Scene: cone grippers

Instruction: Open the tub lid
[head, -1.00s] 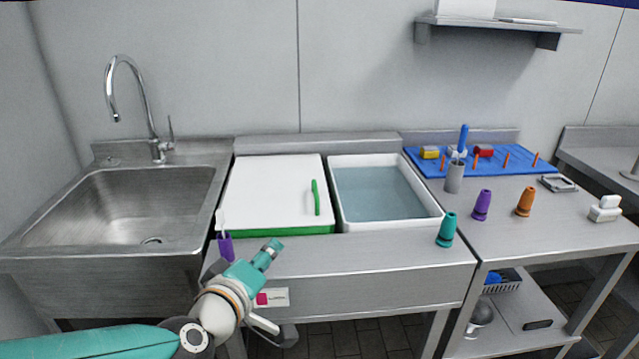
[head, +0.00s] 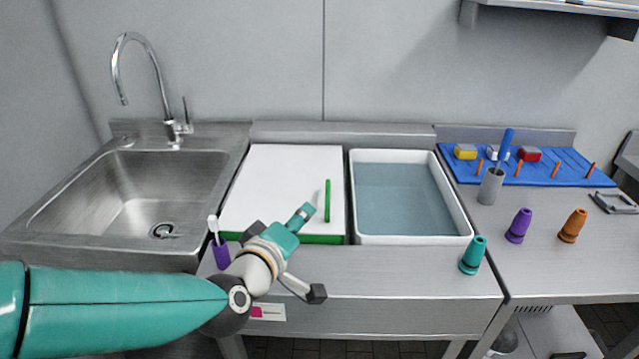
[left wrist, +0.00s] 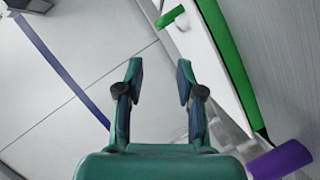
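The tub lid (head: 275,180) is a flat white panel with a green front edge, lying shut between the sink and an open water-filled basin. Its green bar handle (head: 327,200) stands near the right side. My left gripper (head: 305,211) is just left of the handle, over the lid's front part, apart from it. In the left wrist view my left gripper (left wrist: 159,75) is open, with nothing between its fingers. That view also shows the handle (left wrist: 170,15) beyond the fingertips and the lid (left wrist: 197,45) at right. My right gripper is not in view.
A purple cup (head: 221,254) holding a brush stands at the lid's front left corner. The water basin (head: 456,205) is right of the lid, with a teal cone (head: 472,255) by its front right corner. The sink (head: 130,195) is at left.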

